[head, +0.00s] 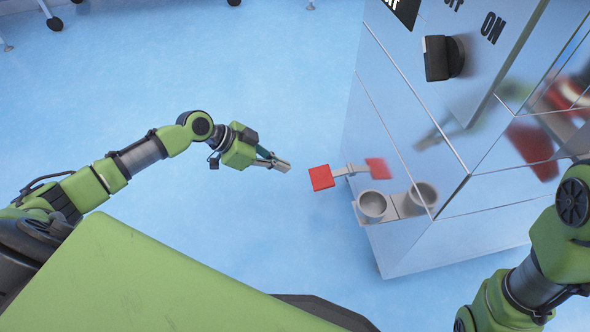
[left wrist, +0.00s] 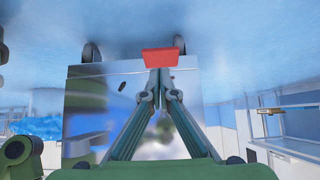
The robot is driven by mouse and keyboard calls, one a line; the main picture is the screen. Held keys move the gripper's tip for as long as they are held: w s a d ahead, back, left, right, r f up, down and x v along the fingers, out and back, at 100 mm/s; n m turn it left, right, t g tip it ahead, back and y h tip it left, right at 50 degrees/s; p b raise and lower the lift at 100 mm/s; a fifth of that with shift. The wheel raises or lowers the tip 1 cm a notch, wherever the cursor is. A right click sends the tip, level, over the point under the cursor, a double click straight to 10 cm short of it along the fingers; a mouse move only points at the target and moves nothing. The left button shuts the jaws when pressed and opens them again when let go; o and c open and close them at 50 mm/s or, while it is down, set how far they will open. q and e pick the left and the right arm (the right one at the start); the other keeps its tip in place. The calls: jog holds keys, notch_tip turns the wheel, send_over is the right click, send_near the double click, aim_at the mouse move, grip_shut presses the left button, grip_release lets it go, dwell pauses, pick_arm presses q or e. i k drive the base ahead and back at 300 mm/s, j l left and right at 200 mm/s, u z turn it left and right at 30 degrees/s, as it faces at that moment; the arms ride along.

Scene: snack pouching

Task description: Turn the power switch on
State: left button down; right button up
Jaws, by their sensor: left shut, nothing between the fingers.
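The power switch (head: 445,57) is a black rotary knob on the upper front of a shiny metal machine (head: 400,215). OFF lettering, partly cut off, and ON lettering stand above and right of it. My left gripper (head: 284,166) is shut and empty, below and left of the knob and well apart from it. Its fingers (left wrist: 160,73) meet at the tips in the left wrist view. A red paddle (head: 321,177) on a metal arm sticks out from the machine, just right of the gripper. The paddle (left wrist: 160,56) shows just beyond the fingertips in the wrist view; I cannot tell whether they touch.
A metal cup (head: 372,206) stands low on the machine's front, beside its mirror-like reflection. My right arm is at the lower right, its gripper out of frame. Blue floor lies open left of the machine. Black casters (head: 54,24) show at the top left.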

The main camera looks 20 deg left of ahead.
aim_at(444, 57)
jog(key=k+l, duration=0.65)
jog(key=k, duration=0.25)
